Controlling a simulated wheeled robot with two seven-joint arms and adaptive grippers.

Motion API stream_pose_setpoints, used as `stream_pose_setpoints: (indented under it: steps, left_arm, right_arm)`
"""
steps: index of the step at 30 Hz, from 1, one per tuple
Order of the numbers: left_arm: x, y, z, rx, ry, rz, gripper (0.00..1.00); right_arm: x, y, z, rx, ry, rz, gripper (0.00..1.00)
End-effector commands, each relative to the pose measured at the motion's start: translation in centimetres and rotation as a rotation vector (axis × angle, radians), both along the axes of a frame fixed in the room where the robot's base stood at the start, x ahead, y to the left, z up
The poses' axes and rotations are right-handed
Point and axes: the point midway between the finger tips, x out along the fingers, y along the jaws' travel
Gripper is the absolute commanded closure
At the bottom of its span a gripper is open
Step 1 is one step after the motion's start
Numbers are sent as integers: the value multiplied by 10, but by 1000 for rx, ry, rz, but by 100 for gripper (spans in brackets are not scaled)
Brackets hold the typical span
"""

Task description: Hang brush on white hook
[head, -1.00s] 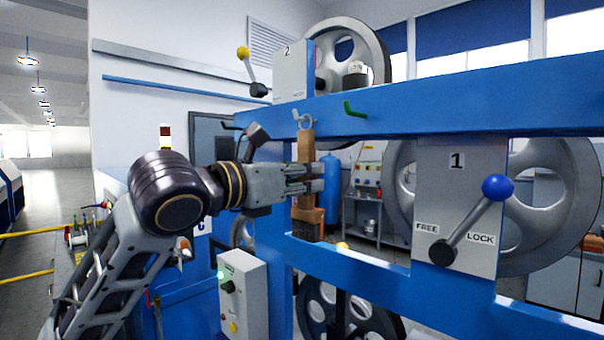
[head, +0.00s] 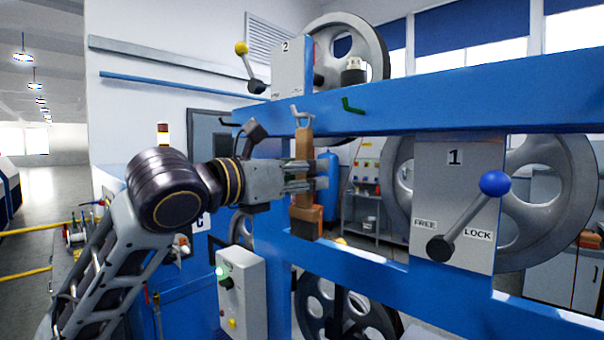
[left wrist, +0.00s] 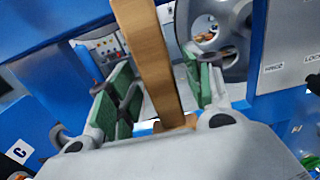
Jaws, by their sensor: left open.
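The brush (head: 303,150) has a long flat wooden handle and a wider brown block at the bottom. It is upright in front of the blue frame, its top meeting the white hook (head: 297,111) on the upper beam. The exact contact at the hook is too small to tell. My left gripper (head: 313,180) is around the middle of the handle. In the left wrist view the handle (left wrist: 148,55) passes between the open green-padded fingers (left wrist: 163,92), with gaps on both sides. My right gripper is not in view.
A green hook (head: 352,106) is on the same blue beam (head: 430,100), right of the white one. A lever with a blue knob (head: 494,184) projects at the right. A grey control box (head: 243,290) stands below my left arm. A lower blue beam (head: 400,283) runs beneath.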

Motion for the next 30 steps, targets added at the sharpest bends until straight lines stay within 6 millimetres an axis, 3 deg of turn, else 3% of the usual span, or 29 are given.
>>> stream_pose_setpoints:
  steps: [14, 30]
  left_arm:
    - [-6, 7, 0, 0, 0, 1, 49]
    - [-40, 42, 0, 1, -1, 2, 49]
  right_arm:
    - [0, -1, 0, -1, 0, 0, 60]
    - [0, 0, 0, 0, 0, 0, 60]
